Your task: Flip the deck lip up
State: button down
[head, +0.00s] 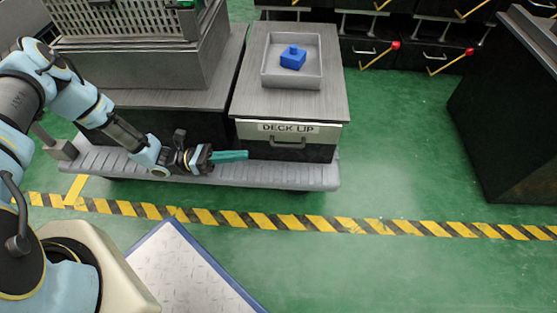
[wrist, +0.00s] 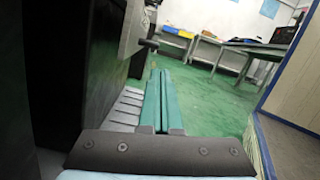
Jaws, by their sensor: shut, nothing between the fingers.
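A label reading "DECK LIP" (head: 288,128) is on the front of a grey-topped cabinet in the head view, above a dark bar handle (head: 287,143). Below it a long grey ribbed ledge (head: 290,176) runs along the cabinet fronts, lying roughly flat. It also shows in the wrist view (wrist: 124,107), left of the fingers. My gripper (head: 244,155) is shut and empty, its green fingers pointing right, just left of the handle and over the ledge. The fingers (wrist: 160,75) lie together in the wrist view. I cannot tell if they touch the ledge.
A grey tray (head: 268,77) with a blue block (head: 293,58) sits on the cabinet top. A grey crate (head: 125,60) stands left. A dark cabinet (head: 510,120) stands right. Green floor is clear beyond the striped tape (head: 320,222). A blue-edged plate (head: 185,265) lies near my base.

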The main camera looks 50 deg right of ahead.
aim_at(277, 147)
jog(key=shift+s+d+f+n+h, duration=0.15)
jog(key=shift+d+f+n+h, duration=0.1)
jog(key=shift+f, duration=0.1)
jog(key=shift+s+d+f+n+h, duration=0.1)
jog(key=shift+f+n+h, duration=0.05)
jog(key=shift+f+h, duration=0.15)
jog(key=shift+s, duration=0.1)
jog(key=b+x, duration=0.2)
jog(key=x, duration=0.7)
jog(key=shift+s+d, duration=0.3)
jog(key=shift+r, duration=0.1)
notch_tip(277, 147, up, 6)
jog(key=p, duration=0.5)
